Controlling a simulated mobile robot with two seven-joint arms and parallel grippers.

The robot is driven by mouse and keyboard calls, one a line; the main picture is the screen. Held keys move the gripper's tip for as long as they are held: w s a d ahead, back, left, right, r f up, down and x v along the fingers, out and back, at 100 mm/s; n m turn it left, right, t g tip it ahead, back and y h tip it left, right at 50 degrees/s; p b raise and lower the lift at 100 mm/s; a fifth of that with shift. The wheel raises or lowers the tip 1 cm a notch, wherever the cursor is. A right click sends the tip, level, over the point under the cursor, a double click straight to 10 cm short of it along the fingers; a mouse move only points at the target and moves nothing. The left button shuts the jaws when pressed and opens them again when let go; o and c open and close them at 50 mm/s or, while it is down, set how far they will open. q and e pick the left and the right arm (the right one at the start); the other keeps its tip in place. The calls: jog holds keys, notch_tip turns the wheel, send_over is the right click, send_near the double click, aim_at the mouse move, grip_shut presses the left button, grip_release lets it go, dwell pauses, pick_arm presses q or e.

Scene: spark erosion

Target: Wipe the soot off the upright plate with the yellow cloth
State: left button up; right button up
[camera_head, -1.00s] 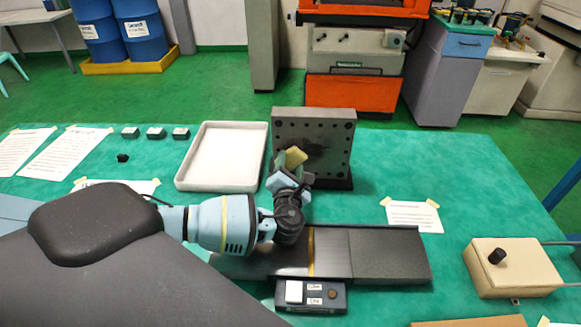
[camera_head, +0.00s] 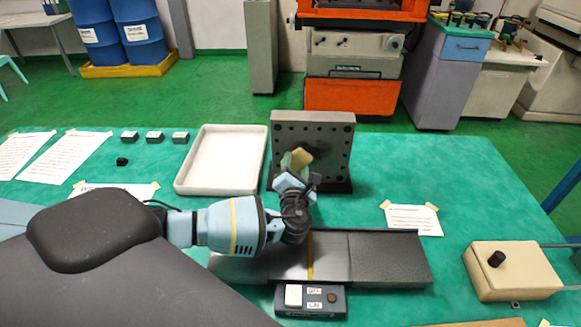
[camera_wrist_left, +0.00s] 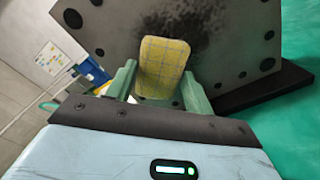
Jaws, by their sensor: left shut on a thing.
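The upright plate (camera_head: 338,136) stands on a dark base at the back middle of the table, grey with holes along its edges. A dark soot patch (camera_wrist_left: 202,30) shows on its face in the left wrist view; in the head view my gripper and the cloth partly hide it. My left gripper (camera_head: 294,162) is shut on the yellow cloth (camera_head: 301,158), in front of the plate's lower left part. In the left wrist view the checked cloth (camera_wrist_left: 162,66) stands up between the green fingers, over the edge of the soot. I cannot tell whether it touches the plate. My right gripper is not in view.
An empty white tray (camera_head: 179,184) lies left of the plate. A grey metal slab (camera_head: 390,260) and a small button box (camera_head: 322,312) lie in front. A beige box with a black knob (camera_head: 520,278) is at right.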

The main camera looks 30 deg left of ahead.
aim_at(318, 157)
pick_arm(q)
jog(key=shift+w+d, duration=0.3)
jog(key=shift+d, duration=0.2)
jog(key=shift+w+d, duration=0.25)
jog(key=shift+d, duration=0.2)
jog(key=shift+d, duration=0.1)
jog(key=shift+w+d+r, duration=0.1)
jog(key=shift+w+d, duration=0.45)
jog(key=shift+d, duration=0.15)
jog(key=shift+w+d+r, duration=0.1)
jog(key=shift+w+d, duration=0.4)
jog(key=shift+d, duration=0.2)
jog(key=shift+w+d+f, duration=0.1)
jog(key=shift+w+d, duration=0.4)
jog(key=shift+d, duration=0.35)
jog(key=shift+w+d, duration=0.5)
jog(key=shift+d, duration=0.35)
jog(key=shift+s, duration=0.1)
